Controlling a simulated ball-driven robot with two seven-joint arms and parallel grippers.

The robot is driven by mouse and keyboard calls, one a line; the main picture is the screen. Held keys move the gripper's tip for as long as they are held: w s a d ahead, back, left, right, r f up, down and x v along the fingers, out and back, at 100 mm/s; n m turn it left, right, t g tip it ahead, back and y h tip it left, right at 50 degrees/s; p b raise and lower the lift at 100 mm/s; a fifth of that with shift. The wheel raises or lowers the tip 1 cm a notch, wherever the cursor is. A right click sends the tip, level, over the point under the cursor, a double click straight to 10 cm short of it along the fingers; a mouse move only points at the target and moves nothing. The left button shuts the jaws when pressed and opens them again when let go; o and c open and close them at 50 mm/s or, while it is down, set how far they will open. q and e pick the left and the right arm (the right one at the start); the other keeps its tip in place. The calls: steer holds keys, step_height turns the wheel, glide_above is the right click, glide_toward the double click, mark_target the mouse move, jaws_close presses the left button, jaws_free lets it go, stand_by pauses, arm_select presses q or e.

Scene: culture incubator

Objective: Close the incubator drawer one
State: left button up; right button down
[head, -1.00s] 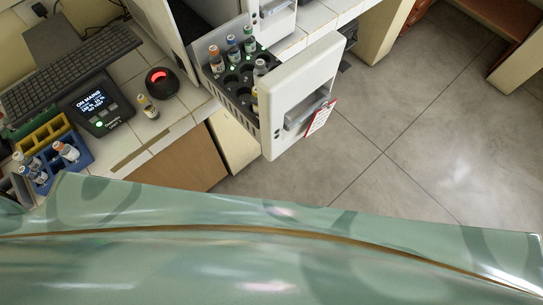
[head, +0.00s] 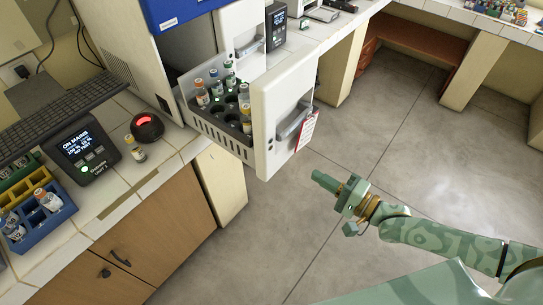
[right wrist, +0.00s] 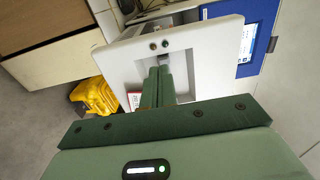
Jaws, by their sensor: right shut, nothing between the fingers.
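The incubator drawer is pulled out of the incubator (head: 192,13), its white front panel (head: 272,140) standing away from the body. The front has a grey handle (head: 293,121) and a red-edged tag (head: 307,130). The drawer's grey perforated basket (head: 215,132) holds several capped bottles. My right gripper (head: 322,178) is shut and empty, apart from the drawer, to the right of and below its front. In the right wrist view its closed fingers (right wrist: 159,84) point toward the white front (right wrist: 117,62) and partly hide the handle area. My left gripper is out of view.
The tiled counter carries a keyboard (head: 60,110), a display unit (head: 85,148), a black device with a red light (head: 147,126), a single bottle (head: 135,149) and a blue rack (head: 42,220). A yellow object (right wrist: 95,96) lies low at left. Open floor surrounds my gripper.

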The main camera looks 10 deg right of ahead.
mark_target(267, 146)
steer(key=x, duration=1.2)
steer(key=shift+w+a, duration=0.2)
steer(key=shift+a, duration=0.25)
steer(key=shift+w+a, duration=0.25)
steer(key=shift+w, duration=0.2)
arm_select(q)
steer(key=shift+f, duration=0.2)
